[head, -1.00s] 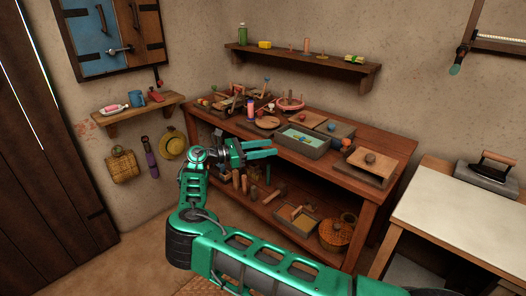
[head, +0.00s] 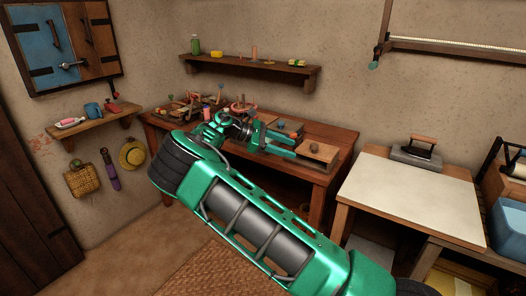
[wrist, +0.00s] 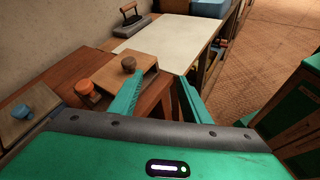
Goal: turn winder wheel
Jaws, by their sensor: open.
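A pink-red round thing with spokes (head: 243,106) stands on the wooden workbench (head: 335,142), behind my arm. It may be the winder wheel, but it is too small and partly hidden to be sure. My gripper (head: 291,146) is open and empty above the bench, with its fingers pointing right. In the wrist view my gripper (wrist: 162,76) has its two green fingers apart, near a wooden block with a round knob (wrist: 128,64). I cannot see contact between them. The pink thing is out of the wrist view.
A white-topped table (head: 410,190) stands to the right, with a flat iron (head: 418,150) at its back. A wall shelf (head: 250,68) holds small items. A smaller shelf (head: 95,133) hangs at left. A woven mat (head: 215,262) lies on the open floor.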

